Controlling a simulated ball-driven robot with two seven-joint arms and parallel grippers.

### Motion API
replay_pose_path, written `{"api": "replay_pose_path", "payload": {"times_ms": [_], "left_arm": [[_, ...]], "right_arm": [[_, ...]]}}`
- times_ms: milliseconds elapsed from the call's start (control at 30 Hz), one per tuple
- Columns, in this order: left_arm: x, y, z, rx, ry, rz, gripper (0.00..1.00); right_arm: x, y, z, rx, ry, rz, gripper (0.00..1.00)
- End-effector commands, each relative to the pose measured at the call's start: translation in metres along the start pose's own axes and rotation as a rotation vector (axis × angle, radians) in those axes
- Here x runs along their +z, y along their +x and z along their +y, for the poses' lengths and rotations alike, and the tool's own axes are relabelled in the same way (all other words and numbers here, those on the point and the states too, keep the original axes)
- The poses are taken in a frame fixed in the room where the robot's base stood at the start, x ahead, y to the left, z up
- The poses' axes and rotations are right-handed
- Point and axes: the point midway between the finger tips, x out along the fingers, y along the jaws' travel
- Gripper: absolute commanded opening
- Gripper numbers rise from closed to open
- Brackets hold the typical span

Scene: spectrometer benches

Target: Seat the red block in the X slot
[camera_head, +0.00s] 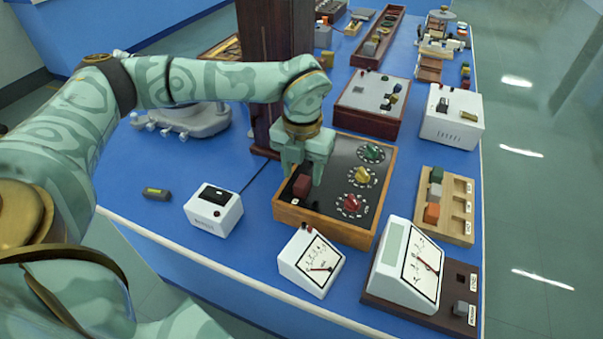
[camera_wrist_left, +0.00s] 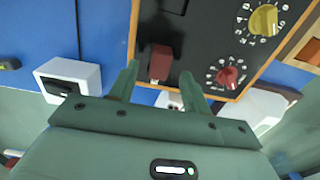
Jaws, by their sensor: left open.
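A dark red block (camera_head: 302,186) stands on the black panel of a wood-framed control box (camera_head: 318,219), near its front left corner. The block also shows in the left wrist view (camera_wrist_left: 160,62), beside a red dial. My left gripper (camera_head: 303,175) is over that corner, pointing down. Its open fingers (camera_wrist_left: 160,73) lie to either side of the block, with gaps visible in the wrist view. A dark recess (camera_wrist_left: 174,6) shows in the panel beyond the block. I cannot read which slot is marked X, nor tell how deep the block sits. My right gripper is not in view.
Green, yellow and red dials line the box's right side. A white switch box (camera_head: 213,210) stands left, and white meters (camera_head: 311,263) stand in front. A wooden rack (camera_head: 458,200) holds blocks at right. A dark column (camera_head: 272,50) rises behind the gripper.

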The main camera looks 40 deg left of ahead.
Motion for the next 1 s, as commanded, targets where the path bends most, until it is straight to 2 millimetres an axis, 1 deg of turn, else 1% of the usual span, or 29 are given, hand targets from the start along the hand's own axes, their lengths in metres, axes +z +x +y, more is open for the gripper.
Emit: {"api": "replay_pose_path", "payload": {"times_ms": [33, 300, 400, 500, 600, 667, 1000], "left_arm": [[0.0, -0.018, 0.0, -0.003, -0.001, -0.007, 0.48], [0.0, -0.093, 0.0, -0.002, -0.001, -0.008, 0.48], [0.0, -0.114, 0.0, -0.002, -0.001, -0.007, 0.48], [0.0, -0.13, 0.0, -0.001, 0.0, -0.005, 0.48], [0.0, -0.139, 0.0, -0.001, -0.001, -0.004, 0.48], [0.0, -0.141, 0.0, -0.001, -0.001, -0.003, 0.48], [0.0, -0.142, 0.0, 0.0, 0.0, -0.001, 0.48]], "right_arm": [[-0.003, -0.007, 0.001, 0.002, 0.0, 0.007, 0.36], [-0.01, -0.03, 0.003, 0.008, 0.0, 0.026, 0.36], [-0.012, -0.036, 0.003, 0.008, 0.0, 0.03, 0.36], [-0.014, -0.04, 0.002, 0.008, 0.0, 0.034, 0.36], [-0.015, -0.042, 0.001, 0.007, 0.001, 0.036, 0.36], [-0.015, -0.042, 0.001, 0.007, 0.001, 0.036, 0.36], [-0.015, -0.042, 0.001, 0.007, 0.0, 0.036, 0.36]]}}
